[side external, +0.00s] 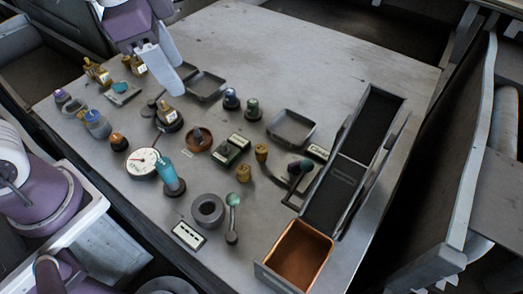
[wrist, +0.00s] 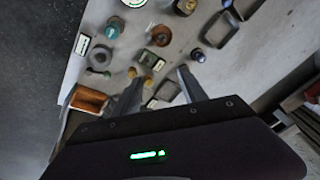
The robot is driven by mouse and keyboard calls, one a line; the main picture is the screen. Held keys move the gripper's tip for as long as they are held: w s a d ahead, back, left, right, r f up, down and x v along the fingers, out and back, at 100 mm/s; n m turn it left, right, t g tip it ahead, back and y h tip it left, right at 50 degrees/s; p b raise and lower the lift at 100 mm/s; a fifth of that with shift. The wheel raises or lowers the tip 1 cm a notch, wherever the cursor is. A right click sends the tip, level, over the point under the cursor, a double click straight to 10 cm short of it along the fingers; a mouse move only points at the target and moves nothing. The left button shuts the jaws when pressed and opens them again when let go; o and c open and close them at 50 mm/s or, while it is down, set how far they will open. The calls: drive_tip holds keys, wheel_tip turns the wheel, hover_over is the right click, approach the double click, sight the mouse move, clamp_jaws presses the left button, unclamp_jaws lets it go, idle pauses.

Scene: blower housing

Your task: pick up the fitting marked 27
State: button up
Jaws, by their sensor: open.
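Brass fittings with small white tags show in the side external view: one at the far left (side external: 97,72), one beside it (side external: 137,66), and one on a dark round base (side external: 170,115) near the gauge. The tag numbers are too small to read, so I cannot tell which is 27. A brass piece, likely the one on the dark base, is at the top edge of the wrist view (wrist: 185,6). My gripper (wrist: 161,77) is open, with nothing between its fingers. In the side external view, my gripper (side external: 178,86) is above the table's upper left part, near the tagged fittings.
A round gauge (side external: 143,161), a teal-handled part (side external: 170,176), a grey ring (side external: 208,210) and a brown bowl (side external: 198,138) crowd the table. Grey trays (side external: 291,128), a long black channel (side external: 352,165) and an orange-lined bin (side external: 296,254) lie right. The table's upper right is clear.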

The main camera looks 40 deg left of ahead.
drive_tip(key=w+d+f+m+g, duration=0.2)
drive_tip(key=w+d+f+m, duration=0.4)
drive_tip(key=d+f, duration=0.15)
drive_tip(key=m, duration=0.3)
hover_over(259, 147)
drive_tip(key=shift+g, duration=0.4)
wheel_tip(259, 147, down, 5)
drive_tip(key=shift+s+a+f, duration=0.1)
drive_tip(key=shift+a+f, duration=0.05)
wheel_tip(259, 147, down, 8)
clamp_jaws()
